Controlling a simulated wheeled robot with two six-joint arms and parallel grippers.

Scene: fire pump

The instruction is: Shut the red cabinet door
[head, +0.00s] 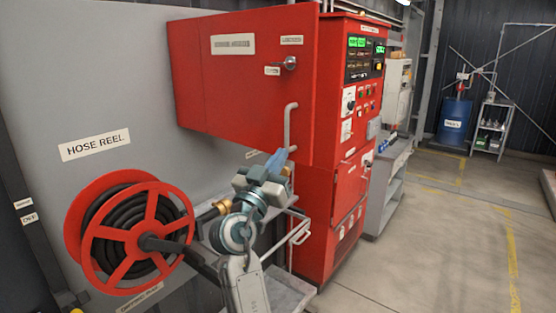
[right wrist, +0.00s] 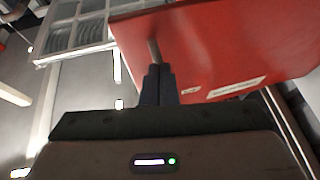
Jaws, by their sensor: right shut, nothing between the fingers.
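The red cabinet door (head: 250,85) is on the red box on the grey wall, in the upper middle of the head view. It appears to stand out from the box, its right edge nearer me. It carries white labels, a small lock and a grey bar handle (head: 287,125). My right gripper (head: 279,158) is shut and empty just below the handle. In the right wrist view, the shut fingers (right wrist: 158,78) point at the handle (right wrist: 153,50) beside the red door (right wrist: 215,50); I cannot tell whether they touch. The left gripper is not in view.
A red hose reel (head: 130,230) with black hose stands left of my right arm. A red control cabinet (head: 345,190) with green displays stands to the right. A grey shelf (head: 275,290) lies below my gripper. The floor (head: 440,240) at right is clear.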

